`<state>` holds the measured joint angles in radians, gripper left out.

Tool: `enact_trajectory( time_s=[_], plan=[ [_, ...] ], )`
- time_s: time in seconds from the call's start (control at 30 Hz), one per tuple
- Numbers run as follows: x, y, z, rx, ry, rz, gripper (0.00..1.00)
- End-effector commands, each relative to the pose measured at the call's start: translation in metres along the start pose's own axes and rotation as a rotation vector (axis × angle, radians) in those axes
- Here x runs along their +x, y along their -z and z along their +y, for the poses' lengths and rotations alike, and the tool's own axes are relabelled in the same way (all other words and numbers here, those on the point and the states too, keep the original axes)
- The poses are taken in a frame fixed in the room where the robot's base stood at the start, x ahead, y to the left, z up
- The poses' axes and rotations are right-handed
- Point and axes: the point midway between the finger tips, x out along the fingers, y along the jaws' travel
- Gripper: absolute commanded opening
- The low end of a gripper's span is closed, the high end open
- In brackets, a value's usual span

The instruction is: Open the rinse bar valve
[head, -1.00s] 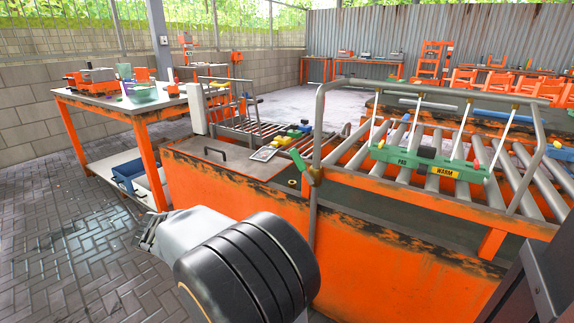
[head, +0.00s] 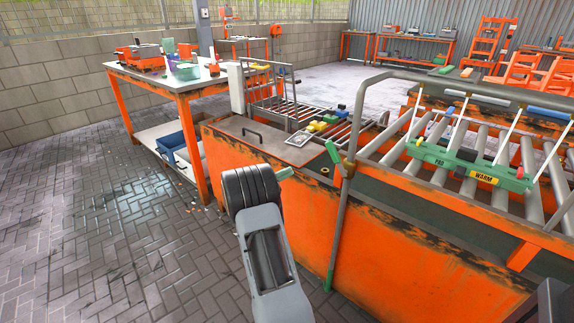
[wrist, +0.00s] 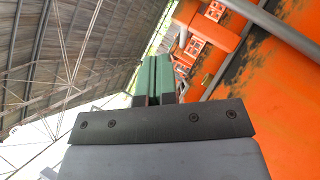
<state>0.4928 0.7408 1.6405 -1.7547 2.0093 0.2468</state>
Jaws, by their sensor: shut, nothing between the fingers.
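The rinse bar valve (head: 347,168) sits on an upright grey pipe at the near corner of the orange tank in the head view. Its green lever (head: 332,152) slants up and left from the pipe. The grey pipe (head: 362,100) bends on over the rollers. My gripper (head: 285,173) is mostly hidden behind my dark wrist in the head view; green fingertips show left of the valve, apart from it. In the wrist view my green fingers (wrist: 155,75) are shut with nothing between them. I cannot make out the valve lever in the wrist view.
The orange tank (head: 400,245) stands close at the right. A hatch with a handle (head: 252,133) and a small card (head: 298,138) lie left of the valve. A workbench (head: 150,78) stands behind left. The paved floor at left is clear.

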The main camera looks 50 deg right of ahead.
Motion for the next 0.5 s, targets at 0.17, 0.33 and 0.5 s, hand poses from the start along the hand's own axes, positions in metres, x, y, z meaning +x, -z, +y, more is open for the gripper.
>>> enact_trajectory(
  time_s=[0.17,0.33,0.5],
  plan=[
    [0.013,-0.004,0.006,-0.005,0.001,0.000,0.00],
    [0.025,-0.006,0.006,-0.005,0.001,0.000,0.00],
    [0.045,-0.005,0.005,-0.004,0.003,-0.002,0.00]
  ],
)
